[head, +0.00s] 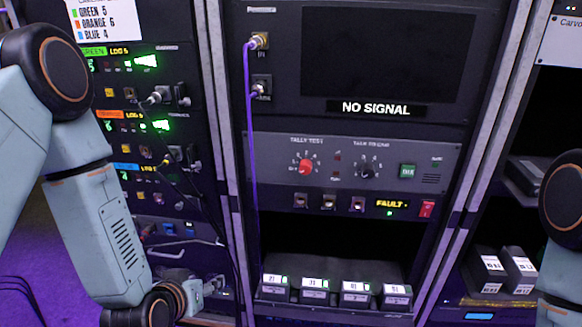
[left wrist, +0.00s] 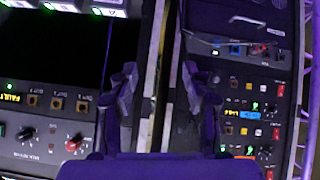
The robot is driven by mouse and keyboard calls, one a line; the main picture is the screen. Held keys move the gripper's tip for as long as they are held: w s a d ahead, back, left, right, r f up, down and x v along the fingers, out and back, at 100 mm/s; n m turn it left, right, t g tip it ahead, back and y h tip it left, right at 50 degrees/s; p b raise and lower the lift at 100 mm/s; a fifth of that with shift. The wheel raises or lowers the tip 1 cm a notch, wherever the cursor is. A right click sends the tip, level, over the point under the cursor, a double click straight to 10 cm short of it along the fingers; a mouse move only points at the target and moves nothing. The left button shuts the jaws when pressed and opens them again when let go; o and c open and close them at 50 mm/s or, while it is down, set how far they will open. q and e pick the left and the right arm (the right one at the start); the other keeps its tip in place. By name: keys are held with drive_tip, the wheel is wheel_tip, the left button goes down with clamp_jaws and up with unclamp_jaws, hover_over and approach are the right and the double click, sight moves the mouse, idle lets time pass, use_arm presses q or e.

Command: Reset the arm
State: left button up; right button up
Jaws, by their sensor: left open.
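My left arm (head: 98,225) comes in from the left in the head view, bent at the elbow with its forearm hanging down in front of the left rack. Its gripper (head: 209,286) is low in the picture, partly hidden by the wrist. In the left wrist view the two fingers of the left gripper (left wrist: 160,85) stand apart with nothing between them. Behind them runs the upright strip between two racks. My right arm (head: 563,205) shows only in part at the right edge; its gripper is out of view.
The middle rack has a "NO SIGNAL" screen (head: 388,55), a knob panel (head: 335,168) and a row of labelled modules (head: 313,290). A purple cable (head: 249,170) hangs down its left side. The left rack carries lit panels (head: 150,62) and a dark cable. Boxed units (head: 490,268) sit at right.

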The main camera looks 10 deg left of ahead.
use_arm(q)
drive_tip(key=s+d+f+g+b, duration=0.1)
drive_tip(key=s+f+g+b, duration=0.2)
drive_tip(key=s+f, duration=0.4)
drive_tip(key=s+d+f+m+g+b, duration=0.1)
drive_tip(key=s+d+f+g+b, duration=0.1)
drive_tip(key=s+f, duration=0.5)
drive_tip(key=s+d+f+m+g+b, duration=0.1)
drive_tip(key=s+f+g+b, duration=0.3)
drive_tip(key=s+f, duration=0.4)
drive_tip(key=s+d+g, duration=0.1)
drive_tip(key=s, duration=0.2)
drive_tip(key=shift+s+d+h+b, duration=0.25)
drive_tip(key=shift+s+h+b, duration=0.05)
drive_tip(key=shift+s, duration=0.05)
